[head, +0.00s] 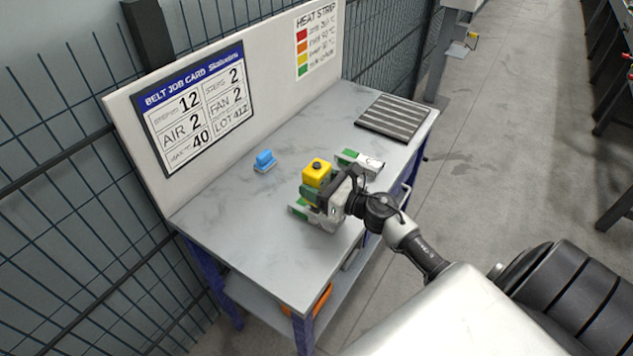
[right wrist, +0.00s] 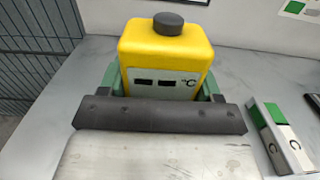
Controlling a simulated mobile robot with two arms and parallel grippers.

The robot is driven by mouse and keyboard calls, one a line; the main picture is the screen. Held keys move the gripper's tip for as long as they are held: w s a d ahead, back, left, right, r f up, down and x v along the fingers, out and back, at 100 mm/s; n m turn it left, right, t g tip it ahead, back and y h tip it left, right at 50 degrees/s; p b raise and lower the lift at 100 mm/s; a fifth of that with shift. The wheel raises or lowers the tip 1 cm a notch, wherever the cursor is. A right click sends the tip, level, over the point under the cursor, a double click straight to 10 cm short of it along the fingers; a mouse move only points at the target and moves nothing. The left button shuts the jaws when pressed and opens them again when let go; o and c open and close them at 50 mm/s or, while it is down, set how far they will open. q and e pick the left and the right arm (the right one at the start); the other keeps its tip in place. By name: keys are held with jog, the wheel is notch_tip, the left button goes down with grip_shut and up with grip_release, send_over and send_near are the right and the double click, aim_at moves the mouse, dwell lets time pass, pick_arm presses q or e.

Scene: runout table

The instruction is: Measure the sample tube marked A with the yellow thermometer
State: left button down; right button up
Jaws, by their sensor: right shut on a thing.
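The yellow thermometer (head: 317,172) is a boxy device with a dark round knob on top. In the right wrist view its front (right wrist: 165,60) shows a small display with dark bars and "°C". My right gripper (head: 312,191) is shut on it, with green finger parts at both sides, over the middle of the table. A green-and-white piece (head: 298,209) shows partly behind and below this gripper; I cannot read its mark. Another green-and-white piece (head: 361,161) lies to the right; the right wrist view shows a piece marked C (right wrist: 280,135). No letter A is readable. My left gripper is out of view.
A small blue object (head: 265,160) stands near the back of the grey table (head: 240,230). A dark ribbed mat (head: 393,118) lies at the far right end. A backboard carries a job card (head: 196,108) and heat strip (head: 316,42). The table's left part is clear.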

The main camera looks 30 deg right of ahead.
aim_at(316, 164)
jog(key=shift+s+f+b, duration=0.1)
jog(key=shift+f+b, duration=0.25)
dwell(1.5)
jog(key=shift+r+p, duration=2.9)
jog(key=shift+r, duration=0.85)
jog(key=shift+f, duration=0.1)
